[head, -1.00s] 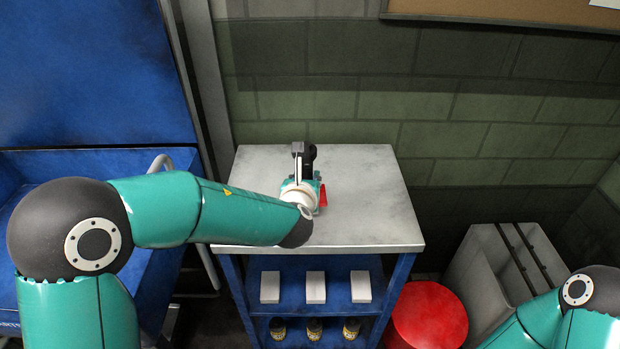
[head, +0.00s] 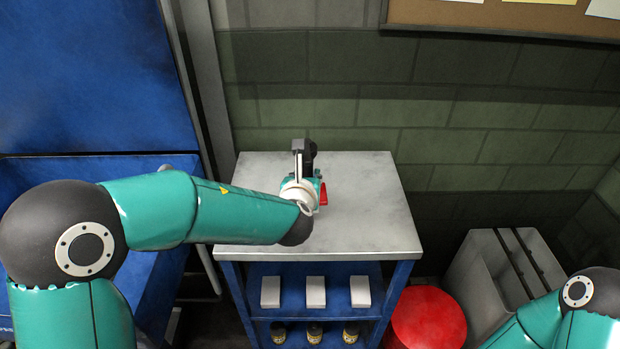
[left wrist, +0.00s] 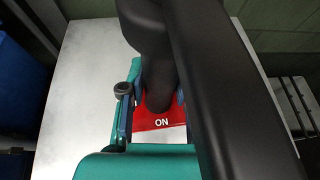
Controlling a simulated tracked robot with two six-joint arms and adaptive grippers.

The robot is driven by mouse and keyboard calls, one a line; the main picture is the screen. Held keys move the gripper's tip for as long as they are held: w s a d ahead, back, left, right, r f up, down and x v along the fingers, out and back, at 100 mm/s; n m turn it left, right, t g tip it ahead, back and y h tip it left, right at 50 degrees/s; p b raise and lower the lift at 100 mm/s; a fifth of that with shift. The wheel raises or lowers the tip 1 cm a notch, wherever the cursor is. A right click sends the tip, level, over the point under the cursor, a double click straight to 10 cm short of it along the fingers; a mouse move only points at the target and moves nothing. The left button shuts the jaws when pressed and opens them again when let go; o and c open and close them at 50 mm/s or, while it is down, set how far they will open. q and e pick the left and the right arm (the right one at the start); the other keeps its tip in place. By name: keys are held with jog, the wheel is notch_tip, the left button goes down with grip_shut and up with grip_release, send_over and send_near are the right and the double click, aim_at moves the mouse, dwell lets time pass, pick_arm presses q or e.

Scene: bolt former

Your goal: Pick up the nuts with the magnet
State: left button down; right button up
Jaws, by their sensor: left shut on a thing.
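My left gripper (head: 304,157) is over the back middle of the grey tabletop (head: 365,210). It is shut on a device with a red part, which I take to be the magnet (head: 323,194). In the left wrist view the dark fingers cover much of the magnet (left wrist: 155,122), and its red face reads "ON". Teal and blue parts sit around the red face. I cannot tell whether it touches the tabletop. No nuts show in either view. My right gripper is out of view; only part of my right arm shows at the lower right.
Below the tabletop, a blue shelf holds three white boxes (head: 315,291), with three small jars (head: 315,332) lower down. A red round stool or bin (head: 428,318) and a grey cabinet (head: 490,275) stand to the right. The tabletop's right side is clear.

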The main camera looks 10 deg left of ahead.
pick_arm(q)
jog(key=shift+r+p, duration=1.55)
jog(key=shift+r, duration=1.05)
